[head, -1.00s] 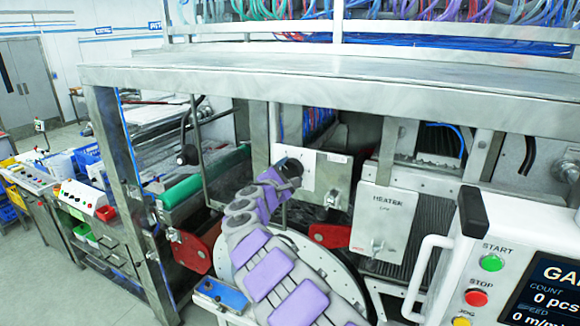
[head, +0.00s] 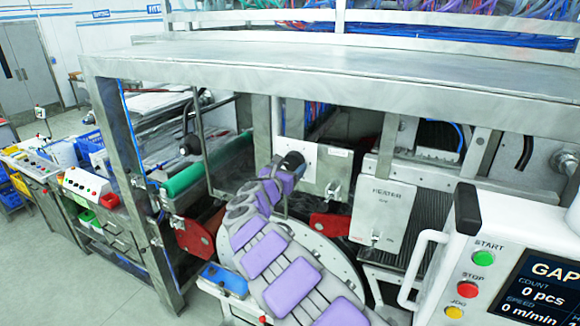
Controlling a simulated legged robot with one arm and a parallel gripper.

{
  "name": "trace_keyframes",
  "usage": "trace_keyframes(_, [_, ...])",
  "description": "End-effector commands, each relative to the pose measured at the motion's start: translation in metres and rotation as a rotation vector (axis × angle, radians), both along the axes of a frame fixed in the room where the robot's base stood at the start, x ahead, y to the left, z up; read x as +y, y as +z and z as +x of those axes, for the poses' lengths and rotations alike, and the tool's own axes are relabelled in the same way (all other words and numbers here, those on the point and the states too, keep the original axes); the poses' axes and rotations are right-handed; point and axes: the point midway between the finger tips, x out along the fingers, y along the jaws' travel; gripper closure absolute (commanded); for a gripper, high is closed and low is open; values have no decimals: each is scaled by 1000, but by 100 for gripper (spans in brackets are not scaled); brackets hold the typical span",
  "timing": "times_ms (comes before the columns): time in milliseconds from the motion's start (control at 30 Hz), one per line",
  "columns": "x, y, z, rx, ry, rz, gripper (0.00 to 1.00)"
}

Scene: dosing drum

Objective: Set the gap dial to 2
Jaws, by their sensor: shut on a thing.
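The gap dial is a dark round knob (head: 294,160) on a white plate (head: 311,158) below the front of the steel frame. My purple and grey arm reaches up to it from the bottom of the head view. My gripper (head: 284,168) is at the dial and shut on it. The fingers are small and mostly hidden by my own arm. The plate's markings and the dial's setting are too small to read.
A heater box (head: 381,215) hangs right of the dial, and a large pale drum (head: 335,268) sits below. Red brackets (head: 194,237) flank it. A steel top (head: 330,70) runs above. A control panel (head: 510,270) with START, STOP and JOG buttons stands at right.

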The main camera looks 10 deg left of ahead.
Motion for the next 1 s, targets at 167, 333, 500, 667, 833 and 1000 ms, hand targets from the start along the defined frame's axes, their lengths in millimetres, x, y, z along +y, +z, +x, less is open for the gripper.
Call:
trace_keyframes(167, [1, 2, 0, 14, 3, -51, 60])
trace_keyframes(333, [1, 4, 0, 19, 4, -71, 60])
trace_keyframes(500, [1, 5, 0, 18, 4, -74, 60])
trace_keyframes(667, [1, 6, 0, 16, 4, -75, 60])
trace_keyframes(833, [1, 6, 0, 17, 3, -74, 19])
trace_keyframes(1000, [0, 6, -1, 18, 2, -72, 5])
